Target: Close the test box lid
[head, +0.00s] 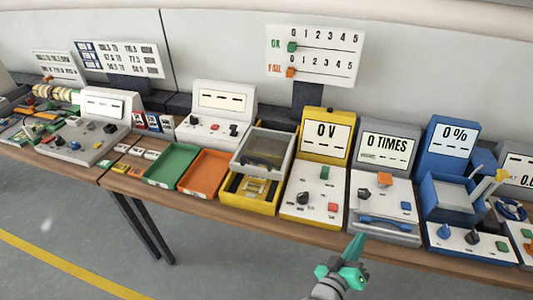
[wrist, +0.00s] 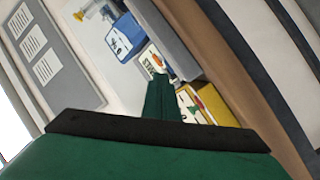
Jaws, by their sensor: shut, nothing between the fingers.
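The yellow test box (head: 233,195) stands on the bench, left of the "0 V" unit. Its grey-framed, see-through lid (head: 289,142) is tilted up at the back, and the box's inside shows below the lid's front edge. My gripper (head: 356,244) is low in the head view, in front of the bench edge, to the right of the box and apart from it. Its green fingers are shut and empty. They also show in the wrist view (wrist: 160,97). I cannot make out the lid there.
An orange tray (head: 184,187) and a green tray (head: 153,179) lie left of the box. The yellow "0 V" unit (head: 292,202), the grey "0 TIMES" unit (head: 354,208) and the blue "0 %" unit (head: 432,213) stand close together to its right. The floor in front is clear.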

